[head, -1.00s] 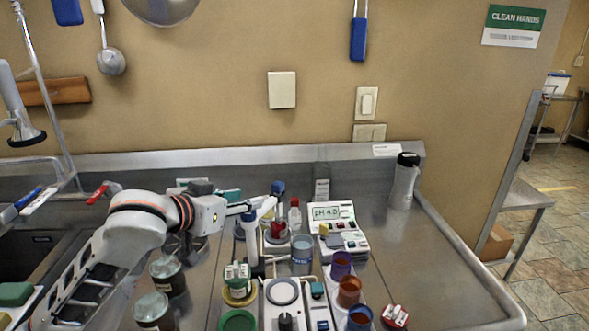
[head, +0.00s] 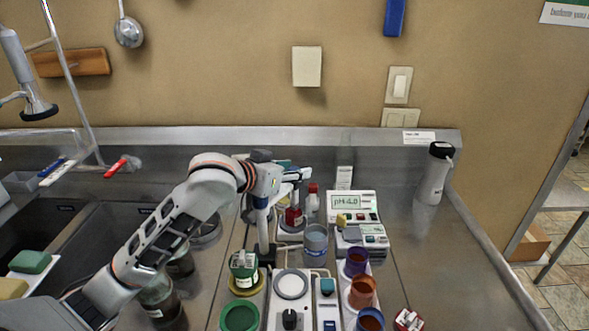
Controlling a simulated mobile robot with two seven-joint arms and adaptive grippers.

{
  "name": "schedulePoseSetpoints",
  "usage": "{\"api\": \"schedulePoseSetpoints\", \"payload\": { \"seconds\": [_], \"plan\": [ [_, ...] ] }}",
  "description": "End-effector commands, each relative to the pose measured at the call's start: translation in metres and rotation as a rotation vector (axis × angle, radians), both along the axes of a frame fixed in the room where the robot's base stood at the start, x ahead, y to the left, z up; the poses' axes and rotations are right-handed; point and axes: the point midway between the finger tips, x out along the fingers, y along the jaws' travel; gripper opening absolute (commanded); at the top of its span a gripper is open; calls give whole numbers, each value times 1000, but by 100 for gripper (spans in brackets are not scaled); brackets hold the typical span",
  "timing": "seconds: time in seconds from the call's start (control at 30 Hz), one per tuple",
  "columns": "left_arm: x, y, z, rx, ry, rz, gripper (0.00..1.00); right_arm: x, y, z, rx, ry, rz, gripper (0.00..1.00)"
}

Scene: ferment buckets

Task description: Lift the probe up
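My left gripper (head: 297,174) reaches in from the left to the top of the probe stand (head: 263,220), a pale post on a dark base. Its fingers are over the spot where the probe's blue top stood, so the probe is mostly hidden. A narrow shaft (head: 295,196) shows just below the fingers, above a small vessel with red contents (head: 293,216). I cannot tell whether the fingers are closed on the probe. The pH meter (head: 352,206) stands to the right, its display reading about pH 4.0. My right gripper is not in view.
A red-capped bottle (head: 312,203) and a blue-grey beaker (head: 316,242) stand close to the gripper. The steel counter at right (head: 440,260) is clear.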

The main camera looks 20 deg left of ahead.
Motion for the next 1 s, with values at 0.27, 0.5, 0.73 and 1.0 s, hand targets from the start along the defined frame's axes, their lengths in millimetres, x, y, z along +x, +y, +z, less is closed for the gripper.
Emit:
{"api": "schedulePoseSetpoints", "payload": {
  "seconds": [0.27, 0.5, 0.73, 1.0],
  "plan": [
    [7, -2, -3, 1, -2, -1, 36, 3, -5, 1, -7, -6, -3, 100],
    [6, -2, -3, 1, -1, 0, 2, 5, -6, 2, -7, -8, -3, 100],
    [7, -2, 5, 0, -4, -1, 0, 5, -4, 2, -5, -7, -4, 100],
    [7, -3, 52, -1, -7, -2, 0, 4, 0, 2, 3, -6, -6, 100]
  ]
}}
